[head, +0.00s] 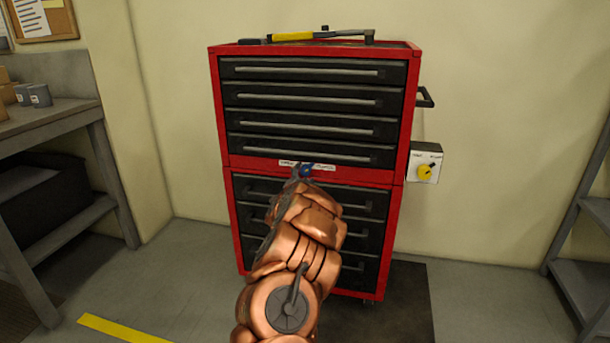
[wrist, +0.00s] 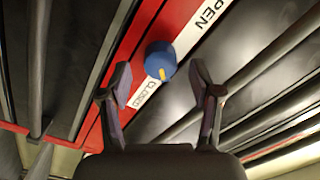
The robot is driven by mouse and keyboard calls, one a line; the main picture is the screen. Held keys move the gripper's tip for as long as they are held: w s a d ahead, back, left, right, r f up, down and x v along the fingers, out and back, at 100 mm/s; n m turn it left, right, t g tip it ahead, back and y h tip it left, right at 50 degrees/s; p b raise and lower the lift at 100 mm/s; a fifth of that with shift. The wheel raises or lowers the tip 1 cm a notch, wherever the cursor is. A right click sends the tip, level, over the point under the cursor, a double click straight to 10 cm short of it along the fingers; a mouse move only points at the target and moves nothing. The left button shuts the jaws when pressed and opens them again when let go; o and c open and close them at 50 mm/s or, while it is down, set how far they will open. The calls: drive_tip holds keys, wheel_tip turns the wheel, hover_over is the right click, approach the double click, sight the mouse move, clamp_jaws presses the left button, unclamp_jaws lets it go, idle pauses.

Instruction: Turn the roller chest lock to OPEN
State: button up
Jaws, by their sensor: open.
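The roller chest (head: 413,108) is red with dark drawers. Its lock is a blue round knob (wrist: 160,60) on the red band between the upper and lower drawers; it also shows in the head view (head: 306,171). A white label strip (wrist: 187,42) reads OPEN at its upper right end and CLOSED at its lower left end in the wrist view. The knob's yellow mark lies on its lower side, nearer CLOSED. My gripper (wrist: 161,75) is open, with one finger on each side of the knob in the picture. I cannot tell whether they touch it.
A yellow-handled tool (head: 310,36) lies on top of the chest. A wall box with a yellow knob (head: 425,172) is right of the chest. A workbench (head: 60,110) stands at left and a grey shelf (head: 585,250) at right. My arm hides part of the lower drawers.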

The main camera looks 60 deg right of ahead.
drive_tip(key=shift+w+d+r, duration=0.1)
drive_tip(key=shift+w+d, duration=0.1)
drive_tip(key=shift+d, duration=0.2)
drive_tip(key=c, duration=1.1)
